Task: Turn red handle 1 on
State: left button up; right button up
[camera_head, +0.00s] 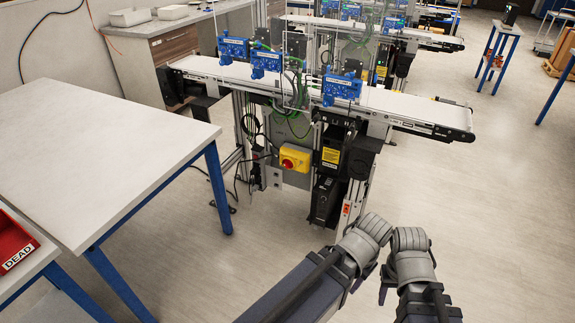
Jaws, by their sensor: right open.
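The red handle (289,164) sits on a yellow switch box (302,153), fixed to the frame under the nearest belt conveyor. I cannot tell its exact turn position at this size. My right gripper (384,288) is open at the lower right, well in front of the conveyor and apart from the handle. My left gripper (358,283) is beside it, mostly hidden by its own arm, so its jaws do not show clearly. Neither gripper touches the switch.
The nearest conveyor (400,103) carries several blue units. A white table (90,150) with blue legs stands at the left, and a red bin (14,243) marked DEAD is at the left edge. Black cables hang left of the switch. The floor (210,275) before the conveyor is clear.

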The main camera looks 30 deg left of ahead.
aim_at(288, 164)
jog(key=i+j+z, duration=0.1)
jog(key=i+j, duration=0.25)
jog(key=j, duration=0.25)
jog(key=i+j+z, duration=0.15)
jog(key=j, duration=0.2)
jog(key=i+j, duration=0.2)
jog(key=i+j+z, duration=0.15)
jog(key=j, duration=0.3)
jog(key=i+j, duration=0.2)
jog(key=j, duration=0.15)
jog(key=z, duration=0.05)
